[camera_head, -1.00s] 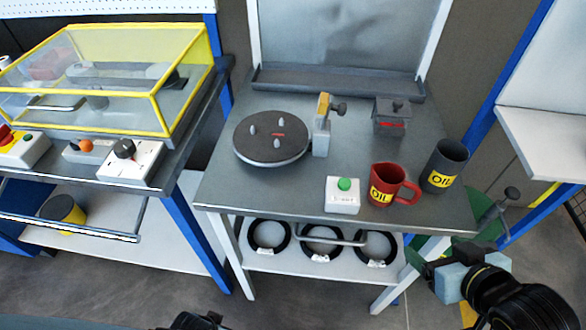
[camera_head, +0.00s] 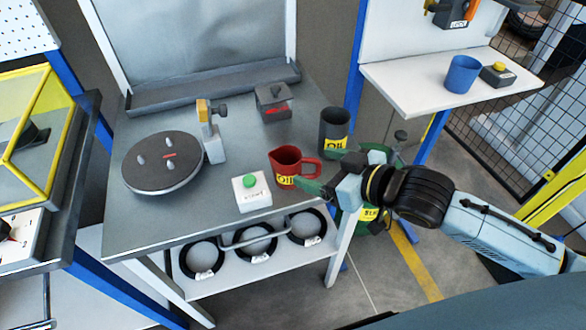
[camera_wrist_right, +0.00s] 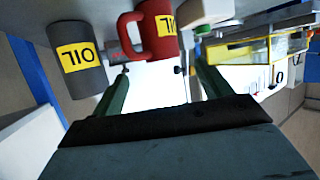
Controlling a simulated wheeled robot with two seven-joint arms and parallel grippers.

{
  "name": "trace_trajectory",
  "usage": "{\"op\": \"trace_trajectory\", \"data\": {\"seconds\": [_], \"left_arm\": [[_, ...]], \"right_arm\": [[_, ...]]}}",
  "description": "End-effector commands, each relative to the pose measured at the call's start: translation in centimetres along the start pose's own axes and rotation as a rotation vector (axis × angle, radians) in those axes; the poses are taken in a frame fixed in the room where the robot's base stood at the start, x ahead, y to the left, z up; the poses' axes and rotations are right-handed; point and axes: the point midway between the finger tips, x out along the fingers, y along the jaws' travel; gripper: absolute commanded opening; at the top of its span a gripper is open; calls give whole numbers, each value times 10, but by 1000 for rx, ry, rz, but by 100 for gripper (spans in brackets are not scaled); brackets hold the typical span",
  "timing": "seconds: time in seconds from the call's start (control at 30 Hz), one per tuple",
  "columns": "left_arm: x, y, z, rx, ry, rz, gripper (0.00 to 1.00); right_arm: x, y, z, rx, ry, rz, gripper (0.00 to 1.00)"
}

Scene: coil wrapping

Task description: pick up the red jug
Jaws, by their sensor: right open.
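The red jug (camera_head: 287,166) with a yellow OIL label stands upright near the front right of the grey table, its handle to the right. My right gripper (camera_head: 318,174) is at the jug's right side, close to the handle. In the right wrist view the open green fingers (camera_wrist_right: 160,85) point toward the red jug (camera_wrist_right: 155,32), whose handle shows just beyond and between them. The jaws hold nothing; whether a finger touches the handle cannot be told. My left gripper is not in view.
A dark grey OIL cup (camera_head: 335,130) stands right behind the jug, close to my gripper. A white box with a green button (camera_head: 251,190) is at its left. A round turntable (camera_head: 162,163) and a small dark box (camera_head: 273,103) stand further off on the table (camera_head: 150,222).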

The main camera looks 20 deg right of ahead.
Motion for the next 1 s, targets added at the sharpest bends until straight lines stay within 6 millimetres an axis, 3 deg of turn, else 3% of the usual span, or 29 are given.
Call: {"op": "trace_trajectory", "data": {"seconds": [0.13,0.43,0.7,1.0], "left_arm": [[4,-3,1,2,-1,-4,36],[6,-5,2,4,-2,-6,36],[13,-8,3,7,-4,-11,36],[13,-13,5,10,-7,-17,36]], "right_arm": [[24,0,0,1,3,0,77],[46,-1,0,0,0,-1,77],[84,-3,-2,-1,1,-1,77],[90,-3,-2,-2,-1,-1,77]]}}
